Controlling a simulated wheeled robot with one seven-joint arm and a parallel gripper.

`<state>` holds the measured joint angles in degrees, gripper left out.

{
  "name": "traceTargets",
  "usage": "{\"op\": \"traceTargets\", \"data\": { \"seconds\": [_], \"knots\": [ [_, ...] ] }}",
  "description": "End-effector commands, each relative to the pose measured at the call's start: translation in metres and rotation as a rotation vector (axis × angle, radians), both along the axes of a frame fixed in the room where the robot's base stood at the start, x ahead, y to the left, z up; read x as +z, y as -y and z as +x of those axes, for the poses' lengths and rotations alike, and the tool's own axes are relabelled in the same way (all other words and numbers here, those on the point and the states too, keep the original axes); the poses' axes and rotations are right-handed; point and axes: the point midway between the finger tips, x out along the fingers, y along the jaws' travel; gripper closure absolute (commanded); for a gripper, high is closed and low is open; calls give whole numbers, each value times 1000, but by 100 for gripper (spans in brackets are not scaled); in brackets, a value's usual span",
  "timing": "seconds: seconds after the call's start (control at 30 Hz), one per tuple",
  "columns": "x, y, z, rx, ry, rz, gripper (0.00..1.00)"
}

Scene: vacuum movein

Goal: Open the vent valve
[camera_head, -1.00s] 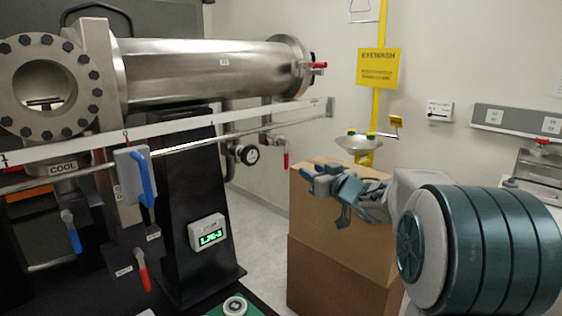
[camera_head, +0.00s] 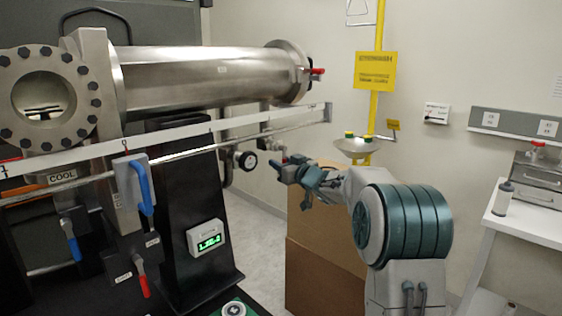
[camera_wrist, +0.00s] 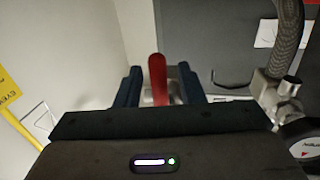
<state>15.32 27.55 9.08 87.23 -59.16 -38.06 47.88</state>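A red lever handle (camera_wrist: 158,78) stands between the two dark fingers of my gripper (camera_wrist: 160,86) in the wrist view. The fingers are apart, with a gap visible beside the handle, so my gripper looks open around it and not closed on it. In the head view my gripper (camera_head: 288,176) reaches to the small valve and pipe by the pressure gauge (camera_head: 247,160), and mostly hides that handle. The gauge also shows at the lower right of the wrist view (camera_wrist: 306,146). I cannot read a label naming this valve.
The steel vessel (camera_head: 205,72) and a long rail (camera_head: 250,118) lie left of and above my gripper. Other red (camera_head: 144,286) and blue (camera_head: 146,190) handles are at the left. Cardboard boxes (camera_head: 320,275) stand under my arm. A braided hose (camera_wrist: 287,38) is close by on the right.

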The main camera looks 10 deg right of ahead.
Motion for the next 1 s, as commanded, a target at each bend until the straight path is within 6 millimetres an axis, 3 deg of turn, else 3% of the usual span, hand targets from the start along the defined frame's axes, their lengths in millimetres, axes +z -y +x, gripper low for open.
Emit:
{"op": "traceTargets", "data": {
  "seconds": [0.4,0.53,0.57,1.0],
  "knots": [
    [0,-3,8,-1,0,0,65],
    [0,-3,8,-1,0,0,98],
    [0,-3,8,-1,0,0,100],
    [-1,-1,10,-1,43,-56,100]
  ]
}}
